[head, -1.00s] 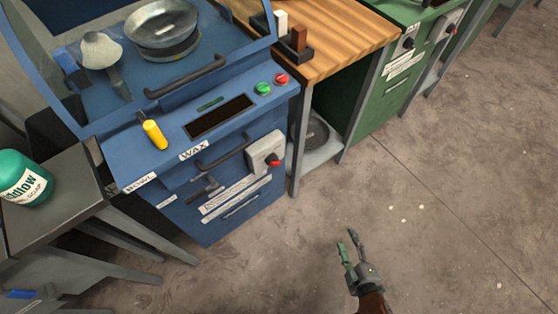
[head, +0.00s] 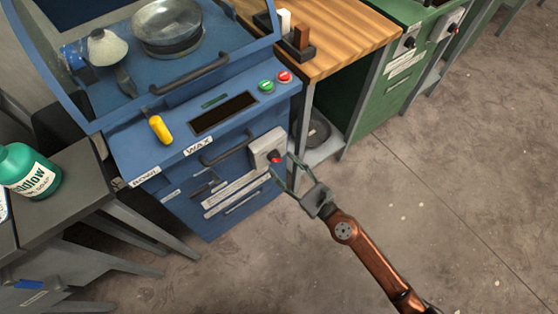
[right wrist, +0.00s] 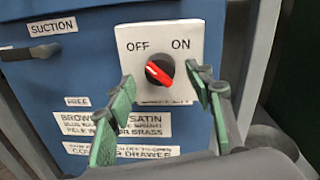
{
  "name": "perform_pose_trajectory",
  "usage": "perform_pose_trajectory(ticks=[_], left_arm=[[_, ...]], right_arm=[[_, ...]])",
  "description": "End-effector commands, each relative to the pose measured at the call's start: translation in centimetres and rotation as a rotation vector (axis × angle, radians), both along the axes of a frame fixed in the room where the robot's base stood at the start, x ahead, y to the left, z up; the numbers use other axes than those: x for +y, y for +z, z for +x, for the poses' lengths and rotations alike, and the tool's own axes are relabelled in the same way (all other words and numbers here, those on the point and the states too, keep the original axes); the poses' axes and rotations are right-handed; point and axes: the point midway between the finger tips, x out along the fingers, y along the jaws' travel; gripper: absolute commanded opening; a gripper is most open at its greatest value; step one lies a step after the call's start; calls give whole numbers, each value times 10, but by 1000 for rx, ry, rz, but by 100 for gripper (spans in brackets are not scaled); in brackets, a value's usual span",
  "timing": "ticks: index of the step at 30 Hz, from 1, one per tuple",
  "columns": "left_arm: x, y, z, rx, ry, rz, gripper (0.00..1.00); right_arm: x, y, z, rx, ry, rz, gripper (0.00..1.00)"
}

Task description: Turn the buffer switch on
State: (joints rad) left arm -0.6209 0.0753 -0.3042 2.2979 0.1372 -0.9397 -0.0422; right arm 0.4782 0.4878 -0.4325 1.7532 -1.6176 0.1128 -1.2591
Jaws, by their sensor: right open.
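The buffer switch (head: 268,150) is a knob on a white plate on the front of the blue machine (head: 225,222). In the right wrist view, the black knob with a red pointer (right wrist: 159,70) sits below the printed words OFF and ON. The red bar slants from upper left to lower right, its upper end toward OFF. My right gripper (head: 281,163) is open in front of the switch. In the right wrist view its green fingertips (right wrist: 159,78) are on either side of the knob; contact cannot be told. My left gripper is not in view.
A wooden bench (head: 345,42) and a green machine (head: 385,95) stand right. A soap bottle (head: 28,172) stands on the left table. The floor at right is clear.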

Motion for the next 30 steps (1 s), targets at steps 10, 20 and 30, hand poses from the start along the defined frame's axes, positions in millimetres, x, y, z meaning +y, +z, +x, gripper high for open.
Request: perform_pose_trajectory(ticks=[10,20,30], left_arm=[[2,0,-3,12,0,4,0],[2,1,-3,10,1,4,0],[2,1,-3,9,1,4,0]], right_arm=[[18,0,21,0,-1,2,48],[18,0,21,2,-1,2,40],[17,0,21,2,-1,2,16]])
